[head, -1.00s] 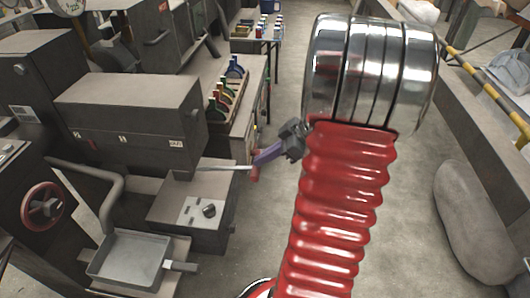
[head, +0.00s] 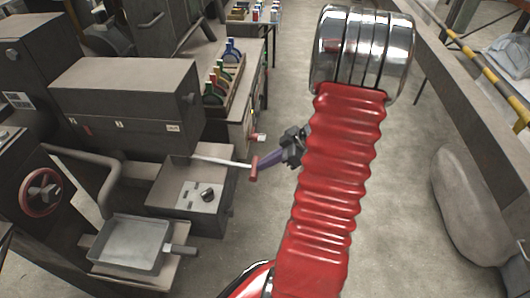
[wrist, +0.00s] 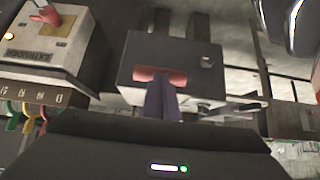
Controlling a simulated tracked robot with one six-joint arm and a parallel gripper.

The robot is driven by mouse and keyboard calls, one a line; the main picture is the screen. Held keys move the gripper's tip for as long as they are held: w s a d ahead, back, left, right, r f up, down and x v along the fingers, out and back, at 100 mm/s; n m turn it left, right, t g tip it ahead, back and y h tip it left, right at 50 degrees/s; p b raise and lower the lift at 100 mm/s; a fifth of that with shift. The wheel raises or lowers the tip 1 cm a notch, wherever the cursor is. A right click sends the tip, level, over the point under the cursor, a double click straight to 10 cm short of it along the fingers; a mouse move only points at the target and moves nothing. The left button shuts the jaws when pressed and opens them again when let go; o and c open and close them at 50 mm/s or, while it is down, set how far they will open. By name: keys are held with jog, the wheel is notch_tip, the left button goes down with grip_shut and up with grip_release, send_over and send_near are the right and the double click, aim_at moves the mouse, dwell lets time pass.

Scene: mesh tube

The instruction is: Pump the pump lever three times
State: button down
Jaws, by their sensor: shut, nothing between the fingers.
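The pump lever is a thin silver rod (head: 222,161) with a red crossbar grip (head: 254,169). It sticks out to the right from the dark pump box and slopes slightly down towards the grip. In the wrist view the red grip (wrist: 142,75) lies crosswise behind my fingertips. My gripper (head: 261,163) has purple fingers, shut with nothing between them. Its tips are at the grip and seem to touch it, but I cannot tell surely. In the wrist view the purple fingers (wrist: 161,88) cover the middle of the grip.
A low dark box with a knob plate (head: 202,196) stands below the lever. A grey pan (head: 130,243) and a red handwheel (head: 40,192) are at the left.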

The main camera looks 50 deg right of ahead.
jog(key=f, duration=0.4)
jog(key=shift+s+a, duration=0.1)
jog(key=shift+a, duration=0.25)
jog(key=s+d+f+v, duration=0.1)
jog(key=v, duration=1.2)
jog(key=shift+s+d, duration=0.15)
jog(key=shift+d, duration=0.2)
dwell(0.8)
